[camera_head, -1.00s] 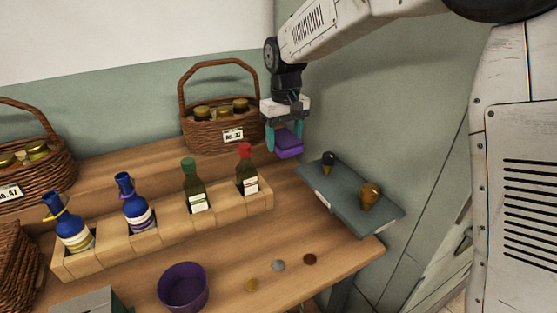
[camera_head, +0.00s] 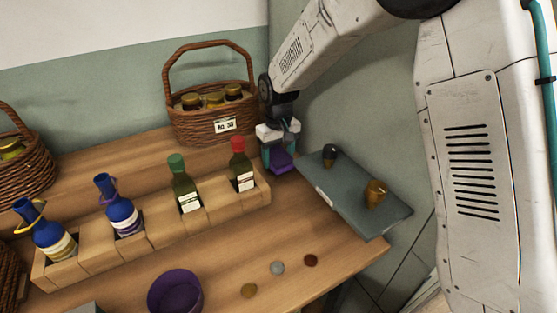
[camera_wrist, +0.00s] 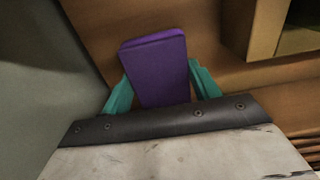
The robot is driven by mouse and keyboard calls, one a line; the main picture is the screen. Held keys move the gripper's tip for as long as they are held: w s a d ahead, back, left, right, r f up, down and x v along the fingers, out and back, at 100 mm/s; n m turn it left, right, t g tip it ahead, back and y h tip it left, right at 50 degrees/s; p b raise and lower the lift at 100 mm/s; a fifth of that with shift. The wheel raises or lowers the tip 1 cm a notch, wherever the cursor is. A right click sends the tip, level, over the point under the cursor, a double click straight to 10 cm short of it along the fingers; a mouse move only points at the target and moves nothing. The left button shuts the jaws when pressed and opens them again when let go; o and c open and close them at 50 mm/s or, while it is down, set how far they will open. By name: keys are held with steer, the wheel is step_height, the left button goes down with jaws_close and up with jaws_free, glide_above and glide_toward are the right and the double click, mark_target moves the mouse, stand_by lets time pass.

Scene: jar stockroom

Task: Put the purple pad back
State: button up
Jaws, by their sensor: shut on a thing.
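The purple pad (camera_head: 280,161) is held between the teal fingers of my gripper (camera_head: 280,158). In the wrist view the pad (camera_wrist: 156,68) stands out beyond the teal fingertips of my gripper (camera_wrist: 160,88), with a finger on each side of it. My gripper points down near the back right corner of the wooden table, between the bottle rack's right end and the grey-blue board. Whether the pad touches the table cannot be told.
A wooden rack (camera_head: 158,238) holds blue and green bottles. A wicker basket (camera_head: 212,122) with jars stands behind it. The grey-blue board (camera_head: 345,200) at right bears two small knobbed items. A purple bowl (camera_head: 175,293) and several discs lie in front; the table between is clear.

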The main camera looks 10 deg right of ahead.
mark_target(279, 156)
steer(key=shift+f, duration=0.85)
steer(key=shift+f, duration=0.1)
steer(key=o, duration=1)
steer(key=shift+c, duration=0.2)
step_height(279, 156, up, 12)
steer(key=shift+s, duration=0.1)
